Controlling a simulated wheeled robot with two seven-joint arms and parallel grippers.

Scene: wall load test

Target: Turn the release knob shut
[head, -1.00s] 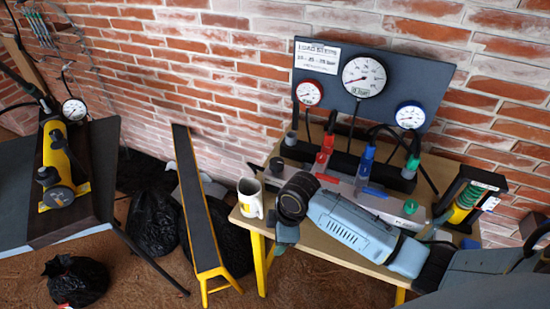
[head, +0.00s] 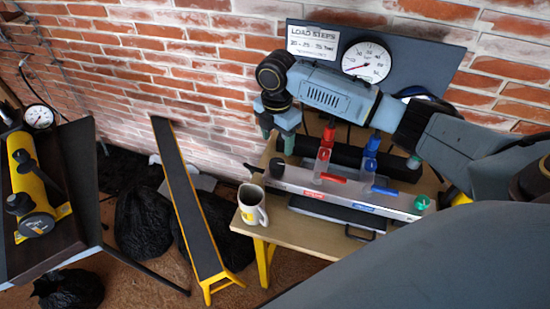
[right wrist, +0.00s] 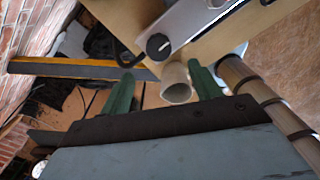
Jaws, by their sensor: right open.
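My right gripper (head: 277,140) is open and empty, its green fingers pointing down above the left end of the grey manifold (head: 340,190). A dark round knob (head: 277,168) stands on that end, just below the fingers and apart from them. In the right wrist view the knob (right wrist: 158,46) lies beyond the gap between the fingers (right wrist: 163,92). A green knob (head: 421,202) is at the manifold's right end. I cannot tell from the pictures which knob is the release knob. My left gripper is not in view.
A white mug (head: 252,206) stands at the table's left edge, close to the manifold. Red (head: 325,155) and blue (head: 371,155) valves rise from the manifold. The gauge board (head: 310,40) is behind my right arm. A yellow pump (head: 30,185) lies on the left table.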

